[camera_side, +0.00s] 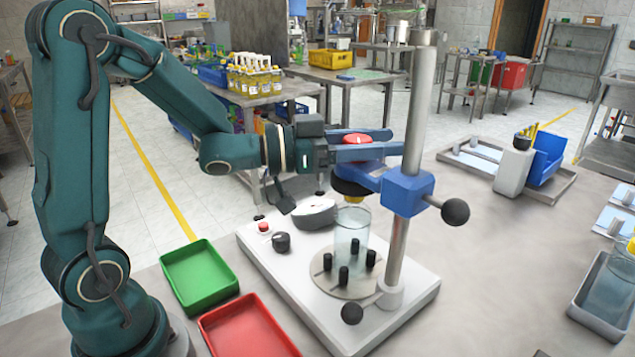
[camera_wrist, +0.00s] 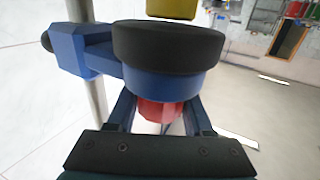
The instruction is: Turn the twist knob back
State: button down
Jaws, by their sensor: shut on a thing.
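The red twist knob (camera_side: 357,138) sits on top of the blue capping head (camera_side: 366,179), which a blue clamp (camera_side: 407,192) holds on the upright metal column. My gripper (camera_side: 393,144) reaches in level from the left, with its blue fingers on either side of the knob, shut on it. In the wrist view the red knob (camera_wrist: 160,110) shows between the fingers, against the blue head and its thick black ring (camera_wrist: 168,45). The fingers partly hide the knob, and its turn angle cannot be read. A clear jar (camera_side: 352,232) stands upright under the head.
The white base (camera_side: 300,292) carries a round plate with several black pegs (camera_side: 343,276), a black dial (camera_side: 282,242) and a red button (camera_side: 264,227). A green tray (camera_side: 200,278) and a red tray (camera_side: 247,330) lie left of it. The column (camera_side: 420,100) rises close beyond my fingertips.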

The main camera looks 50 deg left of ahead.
jog(key=shift+y, duration=0.3)
jog(key=shift+w+a+n+t+y, duration=0.1)
jog(key=shift+a+n+t+y, duration=0.2)
jog(key=shift+n+y, duration=0.8)
jog(key=shift+a+n+t+y, duration=0.1)
jog(key=shift+n+t+y, duration=0.45)
jog(key=shift+y, duration=0.9)
jog(key=shift+w+a+n+t+y, duration=0.1)
jog(key=shift+a+n+t+y, duration=0.05)
jog(key=shift+n+y, duration=1)
jog(key=shift+a+n+y, duration=0.2)
jog(key=shift+n+y, duration=0.25)
jog(key=shift+y, duration=0.4)
jog(key=shift+a+n+y, duration=0.15)
jog(key=shift+n+y, duration=0.3)
jog(key=shift+y, duration=0.4)
jog(key=shift+a+y, duration=0.1)
jog(key=shift+y, duration=0.2)
jog(key=c, duration=0.6)
grip_release()
jog(key=shift+h, duration=0.5)
